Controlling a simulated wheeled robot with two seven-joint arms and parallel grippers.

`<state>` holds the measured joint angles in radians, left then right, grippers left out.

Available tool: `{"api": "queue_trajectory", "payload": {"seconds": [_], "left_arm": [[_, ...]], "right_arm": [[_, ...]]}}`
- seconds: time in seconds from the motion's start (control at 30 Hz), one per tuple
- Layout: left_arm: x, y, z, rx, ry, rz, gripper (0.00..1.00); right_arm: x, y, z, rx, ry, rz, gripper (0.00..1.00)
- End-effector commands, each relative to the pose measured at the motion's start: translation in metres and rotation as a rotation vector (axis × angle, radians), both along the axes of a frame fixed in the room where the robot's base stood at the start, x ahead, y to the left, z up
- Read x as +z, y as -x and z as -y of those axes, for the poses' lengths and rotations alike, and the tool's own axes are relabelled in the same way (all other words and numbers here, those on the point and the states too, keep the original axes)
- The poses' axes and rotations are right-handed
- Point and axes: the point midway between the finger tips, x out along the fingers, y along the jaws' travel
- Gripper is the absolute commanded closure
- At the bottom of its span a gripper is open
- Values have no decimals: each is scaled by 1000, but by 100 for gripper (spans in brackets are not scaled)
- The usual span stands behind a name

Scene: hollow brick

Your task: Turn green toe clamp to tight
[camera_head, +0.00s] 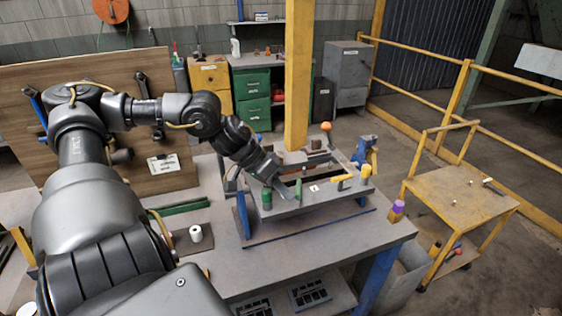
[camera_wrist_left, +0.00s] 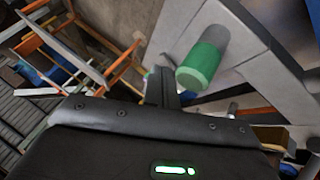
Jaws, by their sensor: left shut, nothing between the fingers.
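The green toe clamp shows as a green cylinder (camera_head: 267,199) on the near left part of the grey fixture plate (camera_head: 312,204). In the left wrist view its green cylinder (camera_wrist_left: 203,62) projects from a grey round base on the plate. My left gripper (camera_head: 287,190) reaches down just right of this cylinder. Its fingers (camera_wrist_left: 163,80) are shut and empty, close beside the cylinder's end; I cannot tell whether they touch it. A thin green piece (camera_head: 298,188) stands farther right on the plate. My right gripper is in neither view.
A yellow-topped part (camera_head: 365,171) and a yellow lever (camera_head: 342,178) sit at the plate's right side. A yellow post (camera_head: 297,75) rises behind. A yellow cart (camera_head: 462,192) stands right, beyond the bench edge.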

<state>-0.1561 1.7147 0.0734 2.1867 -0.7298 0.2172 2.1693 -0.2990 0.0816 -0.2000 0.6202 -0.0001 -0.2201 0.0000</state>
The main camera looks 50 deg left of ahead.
Motion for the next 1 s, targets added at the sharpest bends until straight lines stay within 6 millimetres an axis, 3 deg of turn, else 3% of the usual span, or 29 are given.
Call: {"api": "queue_trajectory", "payload": {"seconds": [1.0], "left_arm": [[0, -2, 26, 1, 0, 2, 100]], "right_arm": [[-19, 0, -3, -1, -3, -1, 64]]}}
